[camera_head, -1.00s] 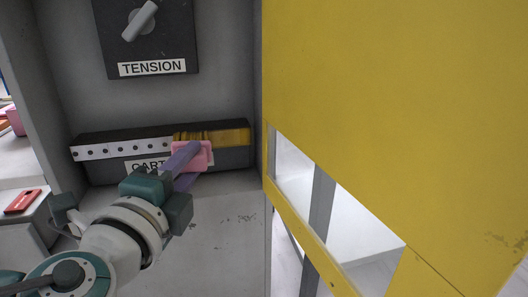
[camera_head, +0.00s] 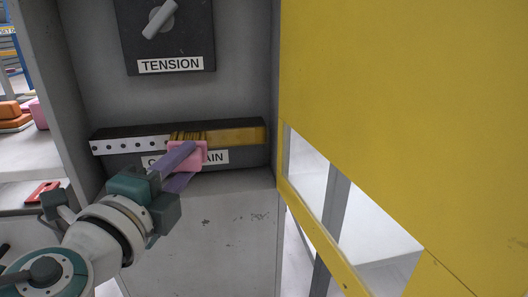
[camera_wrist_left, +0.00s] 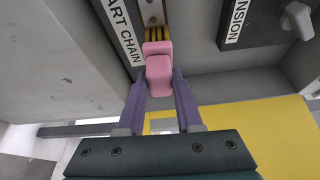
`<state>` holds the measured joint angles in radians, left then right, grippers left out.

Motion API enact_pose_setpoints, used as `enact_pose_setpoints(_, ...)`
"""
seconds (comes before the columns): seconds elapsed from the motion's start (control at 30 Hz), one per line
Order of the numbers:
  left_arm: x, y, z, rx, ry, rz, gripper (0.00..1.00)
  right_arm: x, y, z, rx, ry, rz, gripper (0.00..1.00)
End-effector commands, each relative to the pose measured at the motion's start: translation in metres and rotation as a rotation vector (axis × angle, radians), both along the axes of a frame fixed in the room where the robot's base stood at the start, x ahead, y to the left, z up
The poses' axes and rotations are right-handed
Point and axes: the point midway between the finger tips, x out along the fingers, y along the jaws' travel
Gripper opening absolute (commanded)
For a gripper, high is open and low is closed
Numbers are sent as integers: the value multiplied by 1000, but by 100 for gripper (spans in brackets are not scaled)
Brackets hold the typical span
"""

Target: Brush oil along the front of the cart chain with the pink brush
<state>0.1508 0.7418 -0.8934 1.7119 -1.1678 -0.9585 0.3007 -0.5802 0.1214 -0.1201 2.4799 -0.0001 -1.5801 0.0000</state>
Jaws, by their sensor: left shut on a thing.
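The cart chain is a long dark bar under the tension panel. Its front shows a pale strip with holes (camera_head: 120,146) on the left and a glossy amber stretch (camera_head: 240,136) on the right. My left gripper (camera_head: 181,165) is shut on the pink brush (camera_head: 190,152), in front of the bar. The brush's yellow bristles (camera_head: 187,135) lie against the chain front where pale and amber meet. In the left wrist view, the purple fingers clasp the pink brush (camera_wrist_left: 159,68), with the bristles (camera_wrist_left: 155,34) at the pale strip (camera_wrist_left: 152,12). My right gripper is not in view.
The CART CHAIN label (camera_head: 213,157) is partly hidden by the brush. The TENSION knob (camera_head: 160,19) sits above. A large yellow panel (camera_head: 400,110) closes in the right side. A red object (camera_head: 43,193) lies on a grey surface at left.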

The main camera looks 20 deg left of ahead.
Motion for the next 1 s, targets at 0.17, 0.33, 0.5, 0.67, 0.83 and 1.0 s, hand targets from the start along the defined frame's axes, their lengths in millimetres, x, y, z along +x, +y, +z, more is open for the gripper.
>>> enact_pose_setpoints(0.17, -4, 8, 1, 2, -2, 3, 0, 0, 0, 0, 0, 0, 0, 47)
enact_pose_setpoints(0.33, -11, 19, 1, 3, -2, 3, 0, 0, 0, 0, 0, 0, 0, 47)
enact_pose_setpoints(0.5, -16, 26, 1, 2, -1, 2, 0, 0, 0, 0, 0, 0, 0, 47)
enact_pose_setpoints(0.67, -17, 27, 2, 0, -2, 2, 0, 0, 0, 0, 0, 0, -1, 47)
enact_pose_setpoints(0.83, -17, 27, 2, 1, -2, 1, 0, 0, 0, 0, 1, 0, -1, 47)
enact_pose_setpoints(1.0, -21, 34, 1, 3, -1, 1, 0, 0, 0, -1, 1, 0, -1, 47)
